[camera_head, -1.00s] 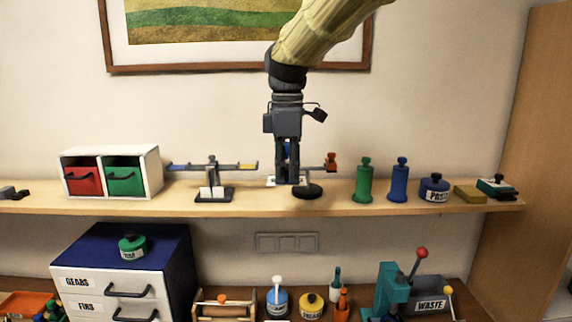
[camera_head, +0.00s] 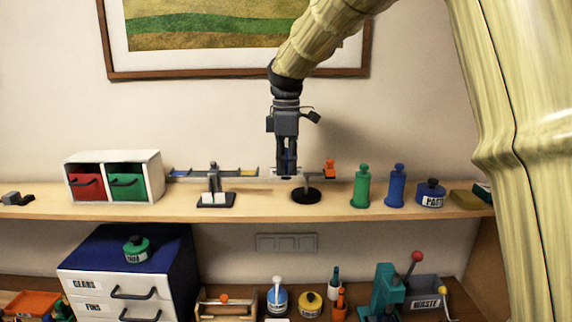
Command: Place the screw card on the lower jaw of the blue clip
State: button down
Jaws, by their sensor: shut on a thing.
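My gripper (camera_head: 286,172) points straight down above the middle of the shelf, shut on a small, pale, flat thing that looks like the screw card (camera_head: 288,177) at its fingertips. The fingers hide much of the card. A blue upright piece (camera_head: 287,158), probably the blue clip, shows between or behind the fingers. Its jaws cannot be made out. An orange clip (camera_head: 330,169) is just right of the gripper, above a stand with a round black base (camera_head: 306,195). Whether the card touches the blue clip cannot be told.
Left of the gripper is a grey stand (camera_head: 214,187) with a long bar. A white box with red and green drawers (camera_head: 112,158) is farther left. Green (camera_head: 361,187) and blue (camera_head: 397,186) bottles and a blue jar (camera_head: 431,194) stand right. My arm covers the right side.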

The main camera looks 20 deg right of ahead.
jog(key=shift+w+d+p, duration=0.25)
jog(key=shift+w+p, duration=0.2)
jog(key=shift+w, duration=0.55)
jog(key=shift+f+p, duration=0.45)
jog(key=shift+f, duration=0.3)
jog(key=shift+f, duration=0.15)
jog(key=c, duration=1.6)
grip_release()
notch_tip(320, 180, up, 12)
jog(key=b, duration=0.5)
